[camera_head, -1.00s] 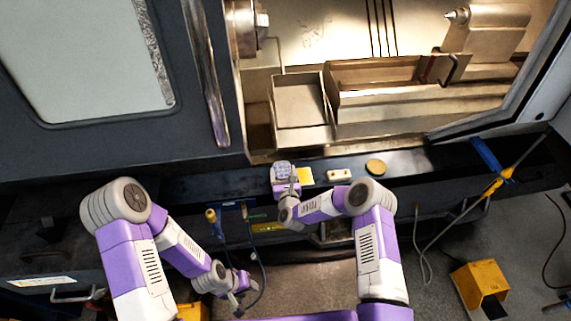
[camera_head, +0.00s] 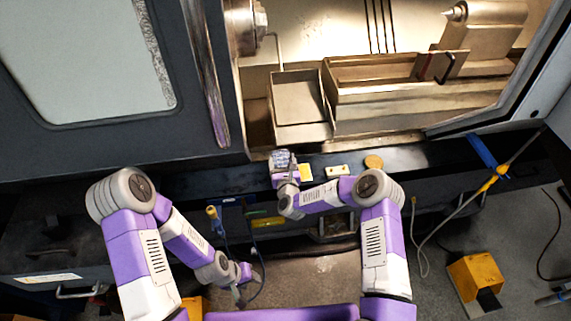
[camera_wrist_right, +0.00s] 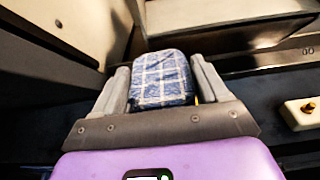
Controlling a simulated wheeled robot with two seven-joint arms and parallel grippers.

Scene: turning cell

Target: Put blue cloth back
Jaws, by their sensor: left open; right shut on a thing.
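The blue cloth (camera_wrist_right: 162,80) has a white grid pattern. It is between the two fingers of my right gripper (camera_wrist_right: 163,88) in the right wrist view, and the gripper is shut on it. In the head view the cloth (camera_head: 282,158) shows at the tip of my right gripper (camera_head: 283,167), above the dark ledge at the front of the machine. My left gripper (camera_head: 240,296) is open and hangs low at the bottom of the head view, apart from the cloth. Its fingertips are small and partly hard to make out.
On the dark ledge (camera_head: 420,158) right of the cloth lie a yellow piece (camera_head: 306,172), a pale block with a knob (camera_head: 337,171) and a round tan disc (camera_head: 374,162). A metal tray (camera_head: 298,100) is inside the open machine. A blue strip (camera_head: 487,152) lies farther right.

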